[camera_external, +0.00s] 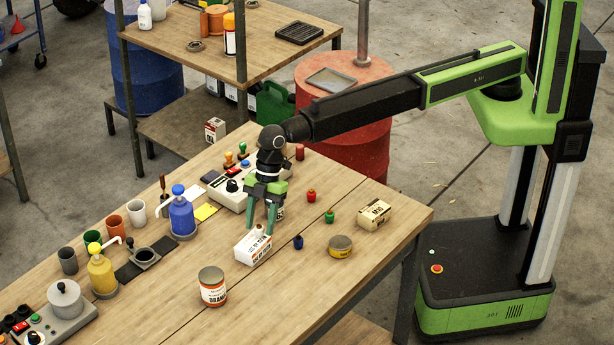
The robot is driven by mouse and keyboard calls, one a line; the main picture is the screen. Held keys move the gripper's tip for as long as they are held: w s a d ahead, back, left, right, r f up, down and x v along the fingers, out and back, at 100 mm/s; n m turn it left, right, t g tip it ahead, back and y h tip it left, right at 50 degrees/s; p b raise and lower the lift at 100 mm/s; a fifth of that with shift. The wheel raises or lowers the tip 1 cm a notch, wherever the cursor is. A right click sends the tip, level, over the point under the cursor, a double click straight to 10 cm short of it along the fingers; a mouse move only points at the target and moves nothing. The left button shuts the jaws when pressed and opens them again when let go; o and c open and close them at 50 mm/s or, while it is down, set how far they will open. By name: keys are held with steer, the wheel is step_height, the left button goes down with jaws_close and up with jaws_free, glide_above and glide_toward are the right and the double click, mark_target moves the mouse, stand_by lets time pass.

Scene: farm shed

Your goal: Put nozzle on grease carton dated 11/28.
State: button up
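A tan carton (374,215) with dark print lies at the right. No date is readable on either carton. Small red (311,195), green (330,216) and blue (298,242) pieces stand between the cartons; I cannot tell if any is a nozzle.
A yellow-brown tin (340,246) and an orange-labelled can (212,286) stand near the front. Blue (182,217) and yellow (102,272) pump bottles, cups and a control box (230,190) line the bench's left side. A red drum (345,130) stands behind. The front right bench top is clear.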

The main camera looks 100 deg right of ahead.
steer(key=shift+r, duration=0.15)
steer(key=shift+r+p, duration=0.25)
steer(key=shift+p, duration=0.2)
steer(key=p+v, duration=1)
steer(key=v, duration=0.1)
steer(key=shift+s+d+r, duration=0.15)
steer(key=shift+r, duration=0.05)
steer(key=s+d+m+h, duration=0.1)
steer(key=s+d+m, duration=0.3)
steer(key=s+d, duration=0.5)
steer(key=s+d+f+m+g+h, duration=0.1)
steer(key=s+d+m, duration=0.3)
steer(key=s+d, duration=0.5)
steer(key=s+d+m+g+h, duration=0.1)
steer(key=s+d+m, duration=0.3)
steer(key=s+d, duration=0.6)
steer(key=d, duration=1.3)
steer(key=shift+d+f+h, duration=0.35)
steer(key=shift+f+h, duration=0.05)
